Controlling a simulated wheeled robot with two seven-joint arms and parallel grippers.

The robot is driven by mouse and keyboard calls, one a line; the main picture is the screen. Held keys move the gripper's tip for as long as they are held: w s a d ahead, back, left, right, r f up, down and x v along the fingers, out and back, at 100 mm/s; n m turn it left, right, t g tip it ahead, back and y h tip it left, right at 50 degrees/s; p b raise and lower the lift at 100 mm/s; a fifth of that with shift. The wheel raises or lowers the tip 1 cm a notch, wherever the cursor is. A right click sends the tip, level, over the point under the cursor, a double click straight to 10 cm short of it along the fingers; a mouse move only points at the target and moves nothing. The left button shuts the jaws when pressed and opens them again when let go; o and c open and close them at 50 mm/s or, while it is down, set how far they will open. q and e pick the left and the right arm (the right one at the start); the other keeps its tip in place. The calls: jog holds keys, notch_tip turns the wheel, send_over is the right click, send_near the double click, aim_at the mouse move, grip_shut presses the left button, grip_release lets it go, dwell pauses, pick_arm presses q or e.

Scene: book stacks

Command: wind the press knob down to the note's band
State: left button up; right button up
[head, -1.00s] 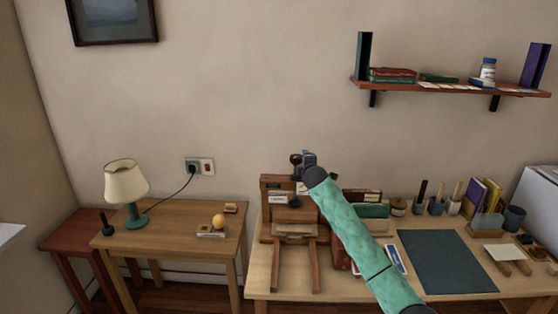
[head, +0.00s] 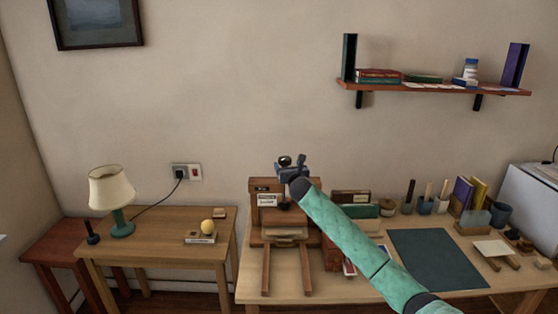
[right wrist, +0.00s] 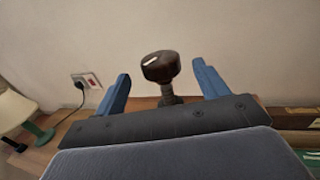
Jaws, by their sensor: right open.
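The wooden press (head: 267,228) stands on the desk, with a white note (head: 267,200) on its upper front. The writing on the note is too small to read. The dark press knob (head: 285,161) tops the press and shows clearly in the right wrist view (right wrist: 160,67), on its ribbed screw, with a pale mark on its top. My right gripper (head: 291,165) is at the knob. In the right wrist view its two blue fingers (right wrist: 160,88) are open, one on each side of the knob and apart from it. My left gripper is not in view.
Boxes (head: 352,203) stand right of the press, and a dark green mat (head: 435,258) lies beyond my arm. A wall shelf (head: 430,88) hangs at upper right.

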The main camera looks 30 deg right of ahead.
aim_at(284, 157)
jog(key=p+x, duration=0.2)
jog(key=x, duration=0.4)
jog(key=shift+w+d+r, duration=0.1)
jog(key=shift+w+d, duration=0.05)
jog(key=shift+w, duration=0.05)
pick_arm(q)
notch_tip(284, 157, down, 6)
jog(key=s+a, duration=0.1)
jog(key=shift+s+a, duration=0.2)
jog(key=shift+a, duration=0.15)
pick_arm(e)
jog(key=shift+w+d, duration=0.1)
jog(key=shift+w, duration=0.3)
jog(key=c, duration=1)
